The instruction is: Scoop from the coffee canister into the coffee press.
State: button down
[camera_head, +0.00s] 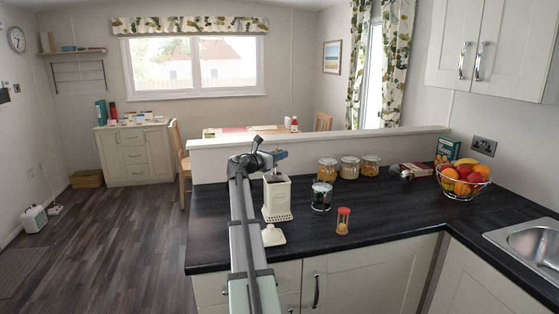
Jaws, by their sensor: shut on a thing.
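The coffee canister (277,202) is a tall off-white square tin, upright on the dark worktop. A small off-white lid (273,236) lies on the worktop in front of it. The coffee press (321,197) is a short glass and metal vessel, upright just right of the canister. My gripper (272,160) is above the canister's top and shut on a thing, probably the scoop. The fingers are small and dark here, and most of the held thing is hidden. I cannot tell whether it reaches into the canister or carries coffee.
A small red-topped jar (343,221) stands in front of the press. Several storage jars (349,168) line the low wall (420,133) behind. A fruit bowl (463,182) and sink (528,243) are at right. Worktop between press and sink is mostly clear.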

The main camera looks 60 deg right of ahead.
jog(key=shift+r, duration=2.05)
jog(key=s+d+f+m+g+y, duration=0.1)
jog(key=s+d, duration=0.4)
jog(key=s, duration=0.4)
jog(key=s+d+m+g, duration=0.1)
jog(key=s+d, duration=0.5)
jog(key=s, duration=0.3)
jog(key=s+d+f+m+t+y, duration=0.1)
jog(key=f+m+t+y, duration=0.2)
jog(key=f+m+t, duration=0.1)
jog(key=s+d+f+m+t+y, duration=0.2)
jog(key=f+m+t+y, duration=0.1)
jog(key=f+t, duration=0.3)
jog(key=shift+d+f+m+y, duration=0.3)
jog(key=shift+f+m, duration=0.1)
jog(key=shift+f, duration=0.9)
jog(key=shift+s+r, duration=0.1)
